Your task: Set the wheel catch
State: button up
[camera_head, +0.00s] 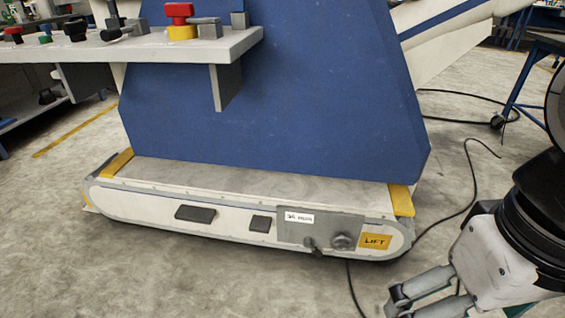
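The low white base (160,207) of the microscope stand rests on the floor, with its long side facing me. Toward its right end is a grey panel (293,228) with a small white label and a round grey knob (343,241). A small dark lever (313,247) sticks out at the panel's lower edge. Two dark pedals (195,214) (260,223) sit further left on the same side. I cannot tell which of these parts is the wheel catch. My gripper (402,303) is at the lower right, apart from the base. Its fingers point left; their gap is unclear.
A yellow LIFT label (375,241) is right of the knob. A blue column (270,90) rises from the base. A shelf (120,48) with colored knobs overhangs the upper left. Black cables (455,216) lie on the floor at right. The front floor (200,285) is clear.

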aim_at(306, 241)
jog(key=j+z, duration=0.4)
jog(key=j, duration=0.75)
jog(key=i+l+u, duration=0.15)
jog(key=l, duration=0.2)
jog(key=i+l+u, duration=0.3)
jog(key=i+l, duration=0.15)
jog(key=l, duration=0.3)
jog(key=k, duration=0.7)
jog(key=i+l+u, duration=0.3)
jog(key=i+l, duration=0.15)
jog(key=l, duration=0.3)
jog(key=i+l+u, duration=0.15)
jog(key=l, duration=0.25)
jog(key=l+z, duration=0.1)
jog(key=i+l, duration=0.05)
